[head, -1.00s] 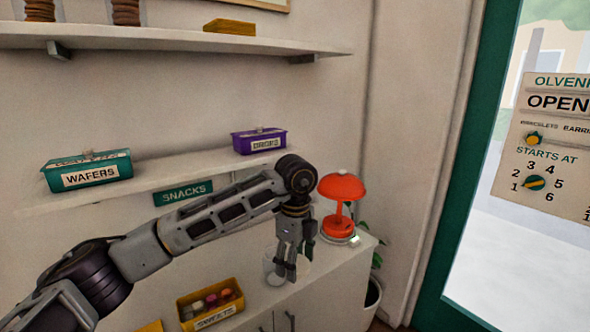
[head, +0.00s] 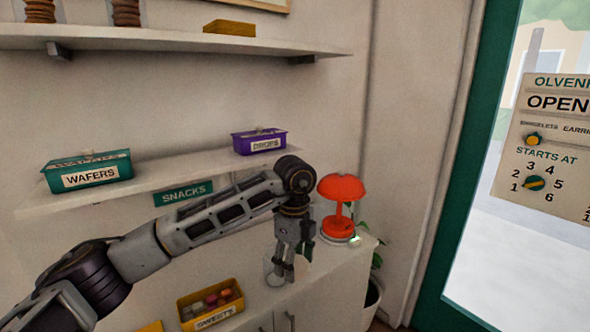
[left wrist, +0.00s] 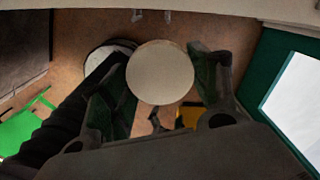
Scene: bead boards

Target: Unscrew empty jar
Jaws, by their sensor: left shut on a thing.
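The clear glass jar (head: 271,272) stands on the low white cabinet and looks empty. My left gripper (head: 285,270) comes down over it from above, its fingers at the jar's top and partly hiding it. In the left wrist view a pale round lid (left wrist: 160,72) lies between the two dark finger pads of the left gripper (left wrist: 160,85), which is shut on it. Whether the lid is still on the jar's rim cannot be told. My right gripper is not in view.
A yellow sweets tin (head: 211,316) is at the front left on the cabinet. A shelf (head: 140,187) above holds a teal wafers tin (head: 88,174) and a purple drops tin (head: 259,142). A potted plant is beyond the cabinet's right end.

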